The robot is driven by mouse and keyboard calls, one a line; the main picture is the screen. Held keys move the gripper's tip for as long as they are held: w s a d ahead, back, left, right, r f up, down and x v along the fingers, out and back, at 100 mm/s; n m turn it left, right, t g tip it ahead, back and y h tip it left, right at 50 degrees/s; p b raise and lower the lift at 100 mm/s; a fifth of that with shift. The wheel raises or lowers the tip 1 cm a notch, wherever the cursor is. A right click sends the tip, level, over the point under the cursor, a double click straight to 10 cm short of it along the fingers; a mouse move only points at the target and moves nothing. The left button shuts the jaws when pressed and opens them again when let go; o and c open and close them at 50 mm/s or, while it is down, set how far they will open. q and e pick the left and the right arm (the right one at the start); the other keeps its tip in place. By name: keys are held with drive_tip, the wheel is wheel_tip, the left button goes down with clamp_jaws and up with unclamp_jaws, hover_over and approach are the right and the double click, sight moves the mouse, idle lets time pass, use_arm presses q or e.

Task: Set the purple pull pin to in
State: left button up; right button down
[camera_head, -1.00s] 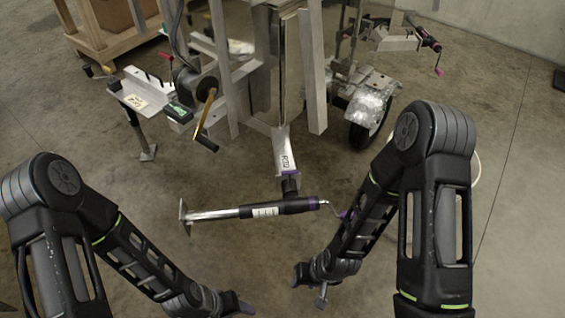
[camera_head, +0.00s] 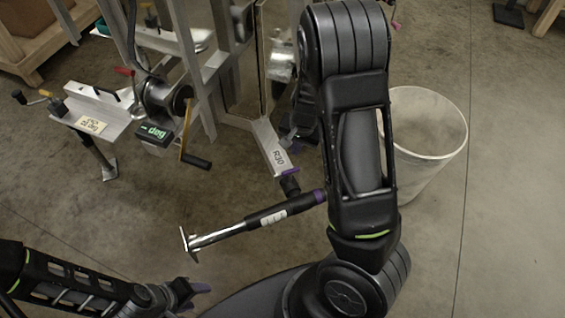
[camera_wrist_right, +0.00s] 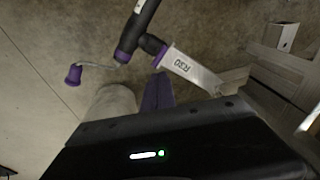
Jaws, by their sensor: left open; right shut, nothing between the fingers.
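A small purple part (camera_head: 289,171), which looks like the pull pin, sits where the beam marked R30 (camera_head: 268,148) meets the black jack (camera_head: 270,212). In the right wrist view it shows as a purple edge (camera_wrist_right: 160,56) at the beam's end. I cannot tell whether it is in or out. My right gripper (camera_wrist_right: 157,92) shows its purple fingers shut and empty, just below the beam end in the picture; I cannot tell whether they touch. My right arm covers most of that gripper in the head view. My left gripper (camera_head: 192,294) is open and empty, low over the floor.
The jack's crank with its purple knob (camera_wrist_right: 73,74) shows in the right wrist view. A white bin (camera_head: 428,140) stands right of my right arm. A winch with a crank handle (camera_head: 190,145) and metal uprights stand at the back left.

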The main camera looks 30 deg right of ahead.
drive_tip(key=shift+f, duration=0.15)
drive_tip(key=b, duration=0.2)
hover_over(290, 176)
drive_tip(key=f, duration=1.2)
drive_tip(key=shift+s+d+f, duration=0.1)
drive_tip(key=shift+s+f, duration=0.05)
drive_tip(key=shift+s, duration=0.2)
drive_tip(key=shift+w+f, duration=0.2)
drive_tip(key=shift+f, duration=0.45)
wheel_tip(290, 176, down, 4)
drive_tip(key=b, duration=0.4)
drive_tip(key=shift+f, duration=0.2)
drive_tip(key=shift+s+r, duration=0.1)
drive_tip(key=shift+r, duration=0.05)
